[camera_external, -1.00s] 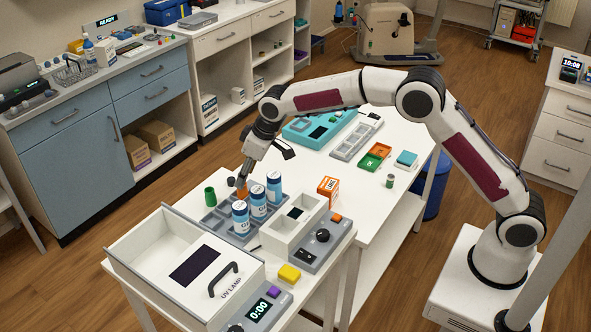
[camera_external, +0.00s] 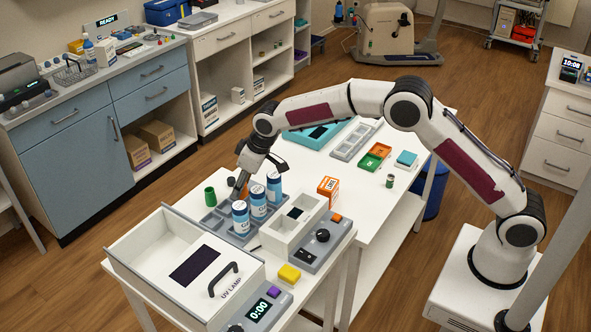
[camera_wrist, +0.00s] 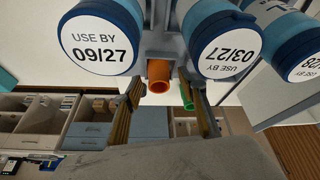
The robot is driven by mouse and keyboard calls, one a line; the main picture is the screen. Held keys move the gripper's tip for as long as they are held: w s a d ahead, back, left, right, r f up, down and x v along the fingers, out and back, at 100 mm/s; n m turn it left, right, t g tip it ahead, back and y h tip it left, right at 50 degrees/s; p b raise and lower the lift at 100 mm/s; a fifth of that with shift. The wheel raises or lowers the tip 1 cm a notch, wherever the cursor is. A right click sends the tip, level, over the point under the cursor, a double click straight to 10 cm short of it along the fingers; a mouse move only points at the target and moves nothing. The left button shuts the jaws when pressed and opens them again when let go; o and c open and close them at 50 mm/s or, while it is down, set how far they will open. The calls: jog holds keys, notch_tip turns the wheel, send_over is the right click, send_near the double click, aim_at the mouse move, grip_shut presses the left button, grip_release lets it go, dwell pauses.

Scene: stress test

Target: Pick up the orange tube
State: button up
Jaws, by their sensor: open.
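The orange tube (camera_wrist: 158,76) shows its open round end in the wrist view, between my two fingers and a little beyond their tips. In the external view only a sliver of the orange tube (camera_external: 246,191) shows, in the grey rack (camera_external: 212,222), mostly hidden by my gripper (camera_external: 240,183). My gripper (camera_wrist: 163,97) is open around the line of the tube, with a gap visible on both sides. I cannot tell how far down the fingers overlap the tube.
A UV lamp box (camera_external: 186,262) is in front.

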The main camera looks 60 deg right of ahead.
jog(key=c, duration=1)
notch_tip(320, 180, up, 10)
jog(key=shift+d+f, duration=0.1)
jog(key=shift+d, duration=0.05)
dwell(0.6)
